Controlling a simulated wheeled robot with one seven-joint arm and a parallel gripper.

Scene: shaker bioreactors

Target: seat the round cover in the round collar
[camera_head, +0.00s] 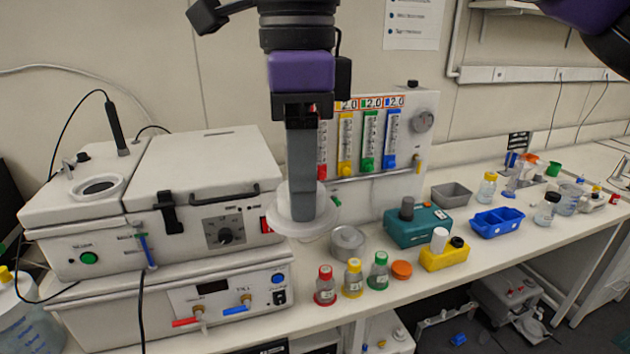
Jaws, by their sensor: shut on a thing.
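The round cover (284,228) is a wide white disc, held roughly level in front of the machine's right side. My gripper (303,212) points down and is shut on the cover's middle; its fingers hide the part that they grip. The round collar (97,186) is a pale ring around a dark opening, on the top of the white shaker machine at the left. The cover is well to the right of the collar and apart from it.
A metal probe with a black cable (116,125) rises behind the collar. A closed white lid (200,165) lies between collar and gripper. A flowmeter panel (380,130) stands behind my gripper. A round metal dish (347,242) and several capped bottles (353,280) stand at its right.

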